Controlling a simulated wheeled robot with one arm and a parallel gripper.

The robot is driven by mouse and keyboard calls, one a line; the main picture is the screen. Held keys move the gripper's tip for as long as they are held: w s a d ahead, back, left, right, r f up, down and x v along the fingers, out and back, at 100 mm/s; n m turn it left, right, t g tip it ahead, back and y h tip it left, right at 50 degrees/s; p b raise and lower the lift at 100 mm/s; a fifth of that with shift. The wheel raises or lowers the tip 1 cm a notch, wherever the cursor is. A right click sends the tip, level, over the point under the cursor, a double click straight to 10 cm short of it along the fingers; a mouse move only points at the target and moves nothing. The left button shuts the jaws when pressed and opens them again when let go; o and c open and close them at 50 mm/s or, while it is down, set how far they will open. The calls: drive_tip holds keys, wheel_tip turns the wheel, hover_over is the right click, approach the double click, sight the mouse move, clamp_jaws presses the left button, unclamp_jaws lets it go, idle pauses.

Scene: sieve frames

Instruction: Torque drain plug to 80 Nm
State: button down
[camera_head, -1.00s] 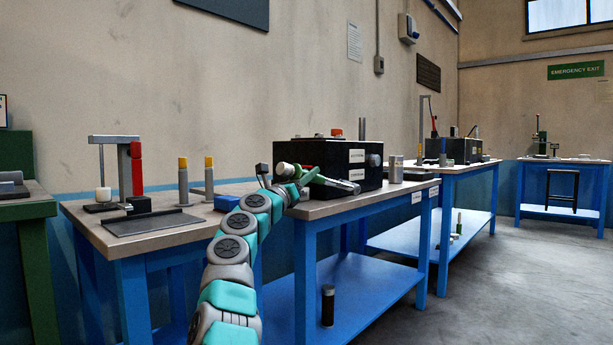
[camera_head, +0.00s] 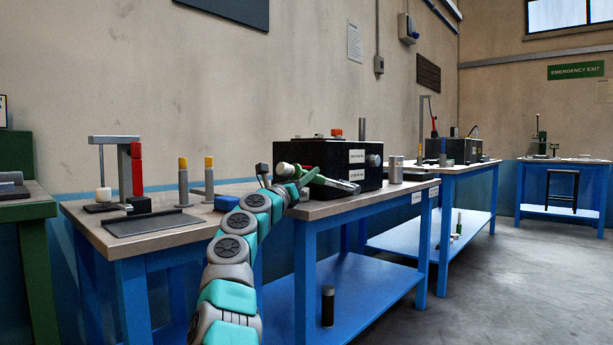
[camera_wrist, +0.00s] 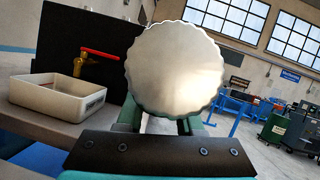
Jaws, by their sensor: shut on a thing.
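My gripper (camera_wrist: 160,124) is shut on a silver round piece with a scalloped rim (camera_wrist: 175,68), whose flat face fills the middle of the wrist view. The rest of that piece is hidden behind its face. In the head view, my arm reaches over the bench to the front of a black box (camera_head: 340,155). There my gripper is small and its grip is unclear. A brass valve with a red lever (camera_wrist: 103,62) sits on a black panel (camera_wrist: 75,40) left of the scalloped piece. No drain plug or torque reading can be made out.
A white tray (camera_wrist: 28,92) stands below the valve. On the bench left of my arm are a grey plate (camera_head: 150,222), two yellow-topped posts (camera_head: 183,175) and a blue block (camera_head: 227,203). A metal cylinder (camera_head: 396,170) stands right of the black box.

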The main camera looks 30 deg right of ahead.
drive_tip(key=shift+g+y, duration=0.7)
drive_tip(key=shift+y, duration=0.2)
drive_tip(key=shift+w+d+r+p, duration=0.1)
drive_tip(key=shift+d+r+p, duration=0.1)
drive_tip(key=shift+r+p, duration=0.8)
drive_tip(key=shift+w+d+r+p, duration=0.2)
drive_tip(key=shift+r+p, duration=0.2)
drive_tip(key=shift+p, duration=1.2)
drive_tip(key=shift+w+d+r+p, duration=0.1)
drive_tip(key=shift+d+r+p, duration=0.1)
drive_tip(key=shift+r+p, duration=0.8)
drive_tip(key=shift+w+d+r+m+g+y+p, duration=0.2)
drive_tip(key=shift+r+p, duration=0.25)
drive_tip(key=shift+p, duration=1.35)
drive_tip(key=shift+w+d+r+g+y+p, duration=0.1)
drive_tip(key=shift+d+r+y+p, duration=0.3)
drive_tip(key=shift+p, duration=1.4)
drive_tip(key=shift+w+d+r+m+g+y+p, duration=0.15)
drive_tip(key=shift+r+p, duration=0.4)
drive_tip(key=shift+p, duration=1.25)
